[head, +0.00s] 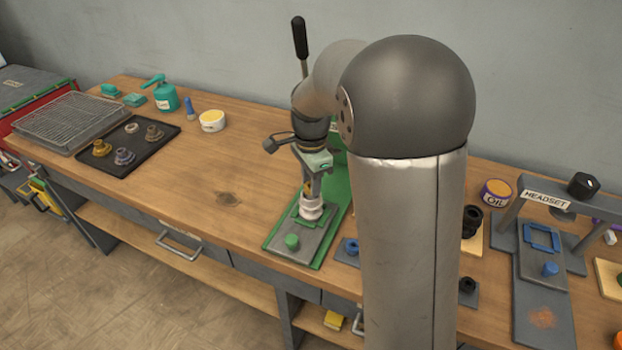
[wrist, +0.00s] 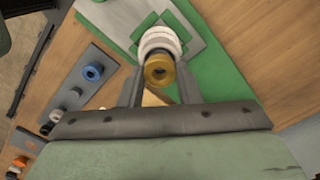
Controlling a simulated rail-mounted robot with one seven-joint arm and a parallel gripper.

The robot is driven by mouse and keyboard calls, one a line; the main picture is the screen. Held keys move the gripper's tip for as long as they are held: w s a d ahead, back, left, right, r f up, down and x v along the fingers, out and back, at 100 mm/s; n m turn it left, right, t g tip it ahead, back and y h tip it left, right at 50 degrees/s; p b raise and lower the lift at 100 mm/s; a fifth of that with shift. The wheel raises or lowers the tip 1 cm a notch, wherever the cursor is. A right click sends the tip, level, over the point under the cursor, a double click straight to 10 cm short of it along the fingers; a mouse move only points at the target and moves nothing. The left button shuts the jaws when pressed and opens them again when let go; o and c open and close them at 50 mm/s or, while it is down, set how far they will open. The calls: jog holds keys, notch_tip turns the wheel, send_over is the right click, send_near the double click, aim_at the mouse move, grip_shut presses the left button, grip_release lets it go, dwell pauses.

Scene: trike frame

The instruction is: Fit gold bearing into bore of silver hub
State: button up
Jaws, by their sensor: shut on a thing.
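The silver hub (head: 311,209) stands upright on the green press fixture in the head view. It also shows in the wrist view (wrist: 160,38), just beyond the gold bearing. The gold bearing (wrist: 159,71) is a short ring with a dark central hole. My gripper (head: 311,188) points down over the hub and is shut on the bearing, with a finger on each side of it. The bearing overlaps the hub's near end in the wrist view. I cannot tell whether it touches the hub or sits in the bore, which is hidden.
The green press (head: 336,205) has a tall black-handled lever behind my arm. A black tray (head: 127,146) with several metal parts lies at the left. A headset stand (head: 547,200) is at the right. The bench left of the press is clear.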

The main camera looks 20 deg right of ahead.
jog(key=shift+f+b, duration=0.4)
jog(key=shift+f, duration=0.3)
jog(key=o, duration=1.1)
notch_tip(320, 180, up, 17)
jog(key=shift+r, duration=0.2)
jog(key=s+f+n, duration=0.5)
jog(key=s, duration=0.3)
jog(key=s+f+n, duration=0.5)
jog(key=s, duration=0.3)
jog(key=s+f+n, duration=0.5)
jog(key=s+f, duration=0.1)
jog(key=s, duration=0.2)
jog(key=shift+s+a+f+n, duration=0.1)
jog(key=shift+s+a+n, duration=0.2)
jog(key=shift+s+n, duration=0.1)
